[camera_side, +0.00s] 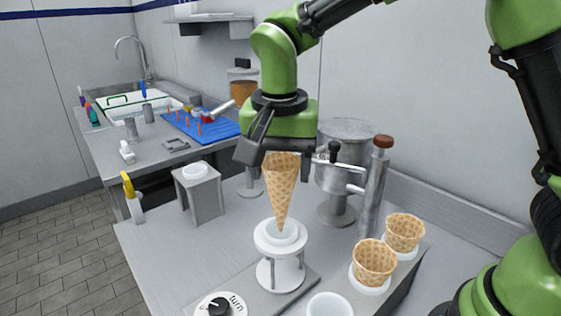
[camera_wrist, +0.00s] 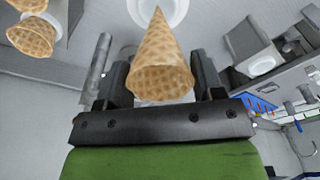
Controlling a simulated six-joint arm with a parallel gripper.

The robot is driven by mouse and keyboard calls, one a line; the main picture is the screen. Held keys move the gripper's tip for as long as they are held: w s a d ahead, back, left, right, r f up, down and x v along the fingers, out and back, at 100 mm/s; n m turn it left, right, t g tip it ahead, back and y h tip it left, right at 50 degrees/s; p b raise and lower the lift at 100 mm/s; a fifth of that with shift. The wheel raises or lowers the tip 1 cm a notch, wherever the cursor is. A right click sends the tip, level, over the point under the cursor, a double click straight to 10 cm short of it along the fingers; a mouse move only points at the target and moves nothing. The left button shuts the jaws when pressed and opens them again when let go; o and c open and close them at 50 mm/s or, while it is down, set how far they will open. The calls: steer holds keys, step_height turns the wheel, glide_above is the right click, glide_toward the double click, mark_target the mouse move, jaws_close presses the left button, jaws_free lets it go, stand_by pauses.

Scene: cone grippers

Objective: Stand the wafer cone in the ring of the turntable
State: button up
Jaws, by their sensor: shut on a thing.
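The wafer cone (camera_side: 281,185) is held point down by my gripper (camera_side: 279,150), whose jaws are shut on its wide upper end. The cone's tip is over the white ring (camera_side: 262,235) of the turntable (camera_side: 272,299) and appears at or just inside its opening; I cannot tell whether it touches. In the wrist view the cone (camera_wrist: 160,55) sits between the two dark fingers (camera_wrist: 160,85), with its tip toward the white ring (camera_wrist: 178,8). The ring stands on posts above the turntable base and is partly hidden by the cone.
Two more cones (camera_side: 374,262) (camera_side: 405,231) stand in white holders at right, beside an empty white cup (camera_side: 329,305). A grey metal cylinder (camera_side: 374,190) with a brown top stands behind the ring. A grey stand (camera_side: 199,195) is at left. A knob (camera_side: 218,307) is in front.

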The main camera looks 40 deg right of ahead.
mark_target(281, 227)
steer(key=shift+f, duration=4.5)
steer(key=o, duration=0.7)
steer(key=shift+o, duration=0.2)
steer(key=r, duration=0.6)
steer(key=a+r, duration=0.1)
steer(key=r, duration=0.3)
steer(key=shift+s, duration=0.4)
steer(key=shift+d, duration=0.1)
steer(key=s+d+r+n+t+y, duration=0.1)
steer(key=s+d+r+n+t, duration=0.1)
steer(key=s, duration=0.6)
steer(key=s+d+r+n+t+y, duration=0.2)
steer(key=s+d+r+n+t, duration=0.1)
steer(key=s, duration=0.6)
steer(key=d+r+t, duration=0.1)
steer(key=d+r, duration=0.1)
steer(key=d, duration=0.1)
steer(key=shift+r, duration=0.4)
